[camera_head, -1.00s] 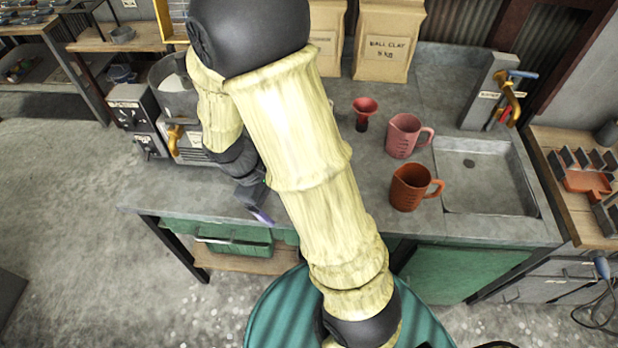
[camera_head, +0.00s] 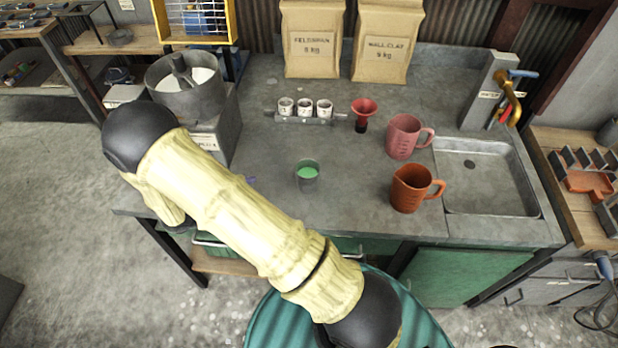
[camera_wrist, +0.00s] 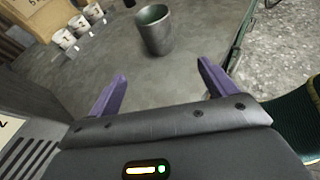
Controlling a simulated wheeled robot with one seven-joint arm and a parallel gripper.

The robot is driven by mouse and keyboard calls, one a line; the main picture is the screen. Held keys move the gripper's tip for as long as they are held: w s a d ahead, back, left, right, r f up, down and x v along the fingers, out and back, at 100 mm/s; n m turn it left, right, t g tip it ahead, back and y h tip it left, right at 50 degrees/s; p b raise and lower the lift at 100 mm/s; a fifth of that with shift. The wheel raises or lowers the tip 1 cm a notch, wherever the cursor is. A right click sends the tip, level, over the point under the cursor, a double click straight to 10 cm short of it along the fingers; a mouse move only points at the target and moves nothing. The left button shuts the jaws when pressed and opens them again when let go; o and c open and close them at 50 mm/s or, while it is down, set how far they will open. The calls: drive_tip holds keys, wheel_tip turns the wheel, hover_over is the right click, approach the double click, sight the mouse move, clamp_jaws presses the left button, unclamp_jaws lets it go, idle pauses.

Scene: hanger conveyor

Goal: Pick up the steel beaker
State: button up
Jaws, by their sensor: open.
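The steel beaker (camera_head: 307,176) stands upright on the grey worktop, left of the orange jug. It is a small grey metal cup, and green shows inside it. In the wrist view the steel beaker (camera_wrist: 155,30) stands ahead of my gripper, near the top middle. My gripper (camera_wrist: 158,80) is open, with its two purple fingers apart and nothing between them. The beaker is beyond the fingertips and not touched. In the head view my arm hides nearly all of the gripper; only a small purple bit shows beside the arm.
An orange jug (camera_head: 411,188) and a pink jug (camera_head: 403,137) stand right of the beaker, before the sink (camera_head: 487,180). A red funnel (camera_head: 364,112) and a rack of white cups (camera_head: 305,108) stand behind it. A mixer pot (camera_head: 187,88) is at left. Worktop around the beaker is clear.

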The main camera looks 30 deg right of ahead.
sight(299, 183)
drive_tip(key=p+x, duration=0.3)
drive_tip(key=x, duration=0.8)
drive_tip(key=shift+d, duration=0.35)
drive_tip(key=shift+w+d+f, duration=0.1)
drive_tip(key=shift+d+f, duration=0.15)
drive_tip(key=shift+d+p, duration=0.3)
drive_tip(key=shift+p, duration=0.15)
drive_tip(key=x, duration=0.1)
drive_tip(key=p+x, duration=0.1)
drive_tip(key=x, duration=0.1)
drive_tip(key=p+x, duration=0.1)
drive_tip(key=shift+w+d+f, duration=0.1)
drive_tip(key=shift+w+d, duration=0.2)
